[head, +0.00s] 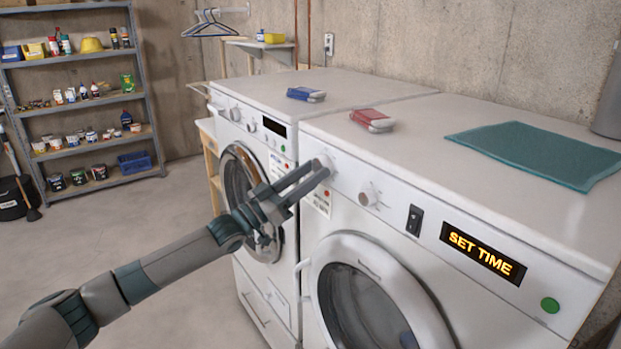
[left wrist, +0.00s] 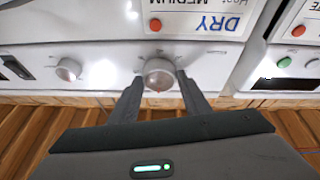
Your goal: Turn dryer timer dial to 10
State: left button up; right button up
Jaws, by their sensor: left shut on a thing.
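The white dryer (head: 480,215) stands at the right, its lit display (head: 483,253) reading "SET TIME". A round pale dial (head: 325,160) sits at the left end of its control panel. My left gripper (head: 315,178) reaches this dial from the front left. In the left wrist view, the gripper's two dark fingers (left wrist: 157,86) are shut on the sides of the dial (left wrist: 158,73). A small reddish mark shows on the dial's rim; the scale numbers are too blurred to read. A second dial (head: 367,194) sits to the right, also in the left wrist view (left wrist: 68,69).
A rocker switch (head: 414,220) and a green button (head: 550,305) are on the same panel. A white washer (head: 250,130) stands left of the dryer. A red-lidded box (head: 372,120) and a teal cloth (head: 535,153) lie on top.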

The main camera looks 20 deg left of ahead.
pick_arm(q)
jog(key=m+b, duration=0.1)
jog(key=m+g+h+b, duration=0.1)
jog(key=shift+w+a+f+m, duration=0.1)
jog(key=shift+f+m, duration=0.05)
jog(key=shift+m, duration=0.25)
jog(key=shift+a+m+g+b, duration=0.1)
jog(key=shift+m+g+b, duration=0.35)
jog(key=shift+m, duration=0.65)
jog(key=shift+w+r+m+g+h, duration=0.15)
jog(key=shift+m+g+h, duration=0.1)
jog(key=shift+m, duration=0.35)
jog(key=shift+s+r+m+g+h, duration=0.1)
jog(key=shift+m+g+h, duration=0.15)
jog(key=shift+m, duration=0.35)
jog(key=shift+w+a+m+g+h+p, duration=0.15)
jog(key=shift+m+g, duration=0.35)
jog(key=shift+m, duration=0.45)
jog(key=shift+s+d+m+g+h+p, duration=0.15)
jog(key=shift+m+g, duration=0.3)
jog(key=shift+m, duration=0.5)
jog(key=shift+a, duration=0.1)
jog(key=o, duration=1)
jog(key=shift+a, duration=0.1)
